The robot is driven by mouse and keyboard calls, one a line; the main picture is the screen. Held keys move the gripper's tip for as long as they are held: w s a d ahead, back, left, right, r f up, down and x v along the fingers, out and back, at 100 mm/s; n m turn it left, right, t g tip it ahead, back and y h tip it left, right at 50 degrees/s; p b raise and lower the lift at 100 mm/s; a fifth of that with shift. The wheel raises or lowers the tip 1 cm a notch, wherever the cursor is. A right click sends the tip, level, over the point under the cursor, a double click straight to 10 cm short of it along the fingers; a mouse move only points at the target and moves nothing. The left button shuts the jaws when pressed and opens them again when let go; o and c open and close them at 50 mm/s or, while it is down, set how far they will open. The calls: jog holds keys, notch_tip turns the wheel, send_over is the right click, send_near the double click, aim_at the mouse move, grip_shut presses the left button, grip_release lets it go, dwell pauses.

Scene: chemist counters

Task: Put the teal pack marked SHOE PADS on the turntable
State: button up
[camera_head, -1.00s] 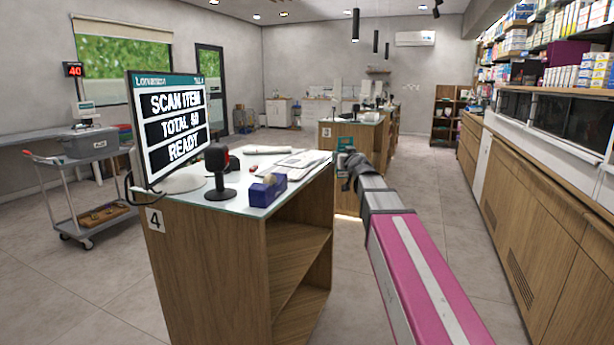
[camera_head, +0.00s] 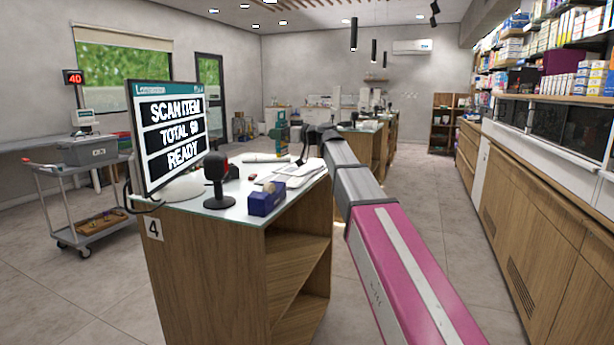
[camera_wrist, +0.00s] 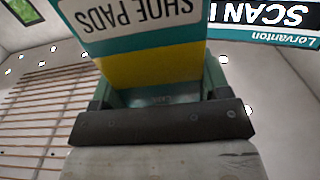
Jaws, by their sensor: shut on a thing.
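The teal pack marked SHOE PADS (camera_wrist: 145,35) fills the top middle of the wrist view, with its lettering upside down and a yellow band below it. My gripper (camera_wrist: 155,90) is shut on it, one finger at each side. In the head view, the pack (camera_head: 281,124) is small and held up at the end of my outstretched arm, above the far side of counter 4. My gripper (camera_head: 304,132) is partly hidden there by my own arm.
Counter 4 (camera_head: 205,260) carries a till screen (camera_head: 170,130), a black scanner on a stand (camera_head: 216,178), a blue tape dispenser (camera_head: 266,198) and papers (camera_head: 292,176). A grey trolley (camera_head: 85,190) stands left. Shelved cabinets (camera_head: 540,220) line the right; the aisle floor is clear.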

jog(key=shift+w+d+f, duration=1.15)
jog(key=shift+d+f, duration=0.3)
jog(key=shift+f, duration=0.3)
jog(key=shift+w+d+f, duration=1.15)
jog(key=shift+d+f, duration=0.25)
jog(key=shift+f, duration=0.4)
jog(key=shift+w+d+f, duration=1.15)
jog(key=shift+d+f, duration=0.3)
jog(key=shift+f, duration=0.3)
jog(key=shift+f, duration=0.1)
jog(key=o, duration=0.9)
jog(key=v, duration=1.2)
